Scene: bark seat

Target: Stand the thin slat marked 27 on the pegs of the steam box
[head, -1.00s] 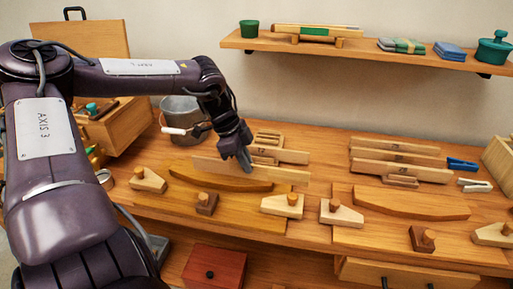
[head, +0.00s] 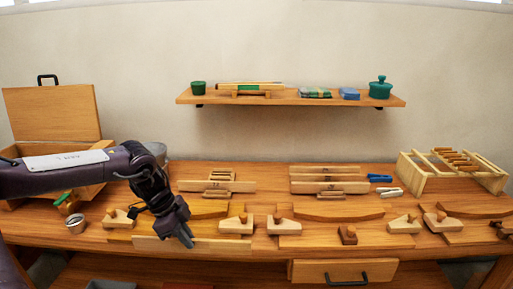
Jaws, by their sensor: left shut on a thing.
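My left gripper (head: 187,241) is shut on a thin pale slat (head: 220,245), held on edge near the bench's front edge. No number can be read on it. Its middle is partly hidden by the fingers. An open wooden box (head: 88,160) with a raised lid (head: 52,114) stands at the left, partly behind my arm. A wooden frame with several rods (head: 418,178) stands at the far right. I cannot tell from marks which is the steam box. My right gripper is not in view.
Slats stand in racks at the middle left (head: 230,186) and middle (head: 330,188). Curved boards with wooden clamps (head: 237,224) line the bench front. A metal cup (head: 75,224) sits at the left. A shelf (head: 290,100) hangs on the wall.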

